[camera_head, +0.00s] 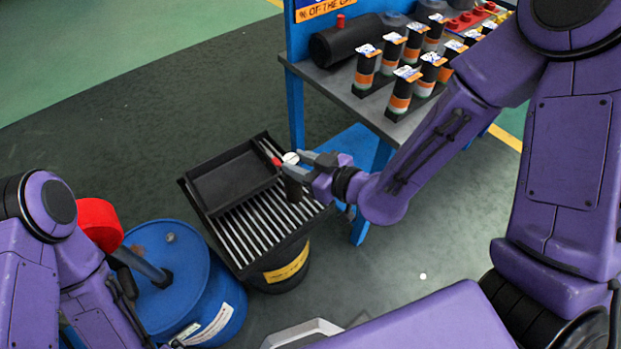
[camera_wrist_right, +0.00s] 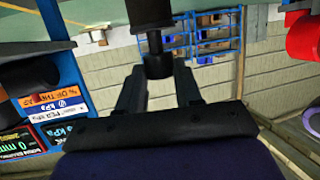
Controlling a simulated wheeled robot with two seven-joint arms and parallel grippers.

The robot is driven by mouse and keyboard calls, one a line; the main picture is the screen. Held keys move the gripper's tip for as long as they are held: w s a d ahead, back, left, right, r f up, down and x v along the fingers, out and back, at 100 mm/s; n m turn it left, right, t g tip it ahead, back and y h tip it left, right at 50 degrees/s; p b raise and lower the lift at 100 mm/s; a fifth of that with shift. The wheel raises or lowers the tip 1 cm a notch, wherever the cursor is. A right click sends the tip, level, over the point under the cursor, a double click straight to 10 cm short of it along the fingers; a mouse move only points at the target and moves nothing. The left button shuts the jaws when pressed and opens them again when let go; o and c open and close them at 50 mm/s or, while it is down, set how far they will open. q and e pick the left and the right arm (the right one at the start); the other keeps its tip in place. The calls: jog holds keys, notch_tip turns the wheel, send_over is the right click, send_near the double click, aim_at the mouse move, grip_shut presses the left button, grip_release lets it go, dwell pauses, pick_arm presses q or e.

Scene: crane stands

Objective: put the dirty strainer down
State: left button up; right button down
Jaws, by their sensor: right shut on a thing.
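My right gripper (camera_head: 300,164) is shut on a small dark part, which I take to be the dirty strainer (camera_head: 293,189). It looks like a dark cylinder with a pale top and hangs over the slatted rack of a black drain tray (camera_head: 225,222). I cannot tell whether it touches the slats. In the right wrist view the strainer (camera_wrist_right: 158,64) shows as a black knob between the two fingers (camera_wrist_right: 158,85), with a thin stem and a wider black body beyond. My left arm comes in at the lower left; its gripper is out of sight.
The tray sits on a dark drum with a yellow label (camera_head: 287,265). A blue drum (camera_head: 180,285) stands to its left, near a red cylinder (camera_head: 98,222). A blue-framed bench (camera_head: 340,88) with several striped canisters stands at upper right. Floor behind the tray is clear.

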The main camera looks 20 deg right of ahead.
jog(key=w+d+f, duration=0.2)
jog(key=f, duration=0.3)
jog(key=w+d+f+b, duration=0.1)
jog(key=w+d+f, duration=0.1)
jog(key=f, duration=0.3)
jog(key=shift+w+d, duration=0.35)
jog(key=shift+w, duration=0.5)
jog(key=c, duration=0.8)
grip_release()
jog(key=shift+f, duration=0.15)
pick_arm(q)
notch_tip(320, 180, down, 3)
jog(key=shift+r, duration=0.15)
pick_arm(e)
jog(key=shift+o, duration=0.2)
